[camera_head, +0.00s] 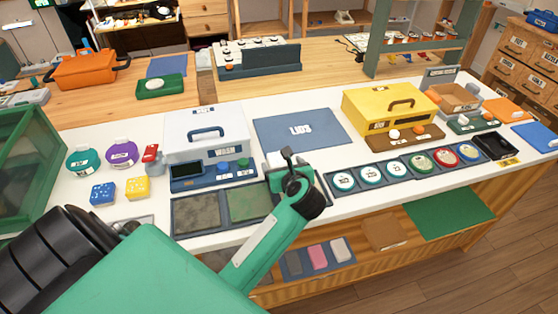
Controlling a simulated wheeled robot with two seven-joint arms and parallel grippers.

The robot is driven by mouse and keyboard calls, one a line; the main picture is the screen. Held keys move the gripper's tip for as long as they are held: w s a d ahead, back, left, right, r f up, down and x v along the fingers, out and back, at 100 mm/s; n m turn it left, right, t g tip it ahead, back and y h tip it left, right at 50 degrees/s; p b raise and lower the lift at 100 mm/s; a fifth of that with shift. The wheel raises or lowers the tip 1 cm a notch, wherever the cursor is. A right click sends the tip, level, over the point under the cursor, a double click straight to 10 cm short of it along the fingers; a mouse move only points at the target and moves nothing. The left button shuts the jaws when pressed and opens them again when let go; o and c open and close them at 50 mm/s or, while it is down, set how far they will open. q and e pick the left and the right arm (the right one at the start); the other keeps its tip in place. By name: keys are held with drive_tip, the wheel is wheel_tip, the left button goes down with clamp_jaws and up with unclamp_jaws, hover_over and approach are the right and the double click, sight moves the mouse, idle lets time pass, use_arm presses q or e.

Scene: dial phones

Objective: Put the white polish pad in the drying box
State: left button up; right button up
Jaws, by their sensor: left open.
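A small white pad (341,249) lies at the right end of a row on the lower shelf, beside a pink pad and a grey-blue pad; it looks like the polish pad. My left gripper (291,163) is above the counter's front middle, higher than the shelf and apart from these pads. It is open, and its fingers are small and dark in this view. It partly hides a pale object on the counter behind it. The drying box cannot be named surely: a yellow lidded box (384,105) and a white lidded box labelled WASH (206,128) both stand closed on the counter. My right gripper is out of view.
A green-framed clear case (30,165) stands at the left. Dark trays, one with several round lidded discs (395,169), line the counter's front edge. A green mat (445,213) lies at the lower shelf's right.

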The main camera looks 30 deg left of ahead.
sight(279, 162)
use_arm(q)
drive_tip(key=shift+x, duration=1.4)
drive_tip(key=c, duration=1.2)
drive_tip(key=shift+o, duration=0.2)
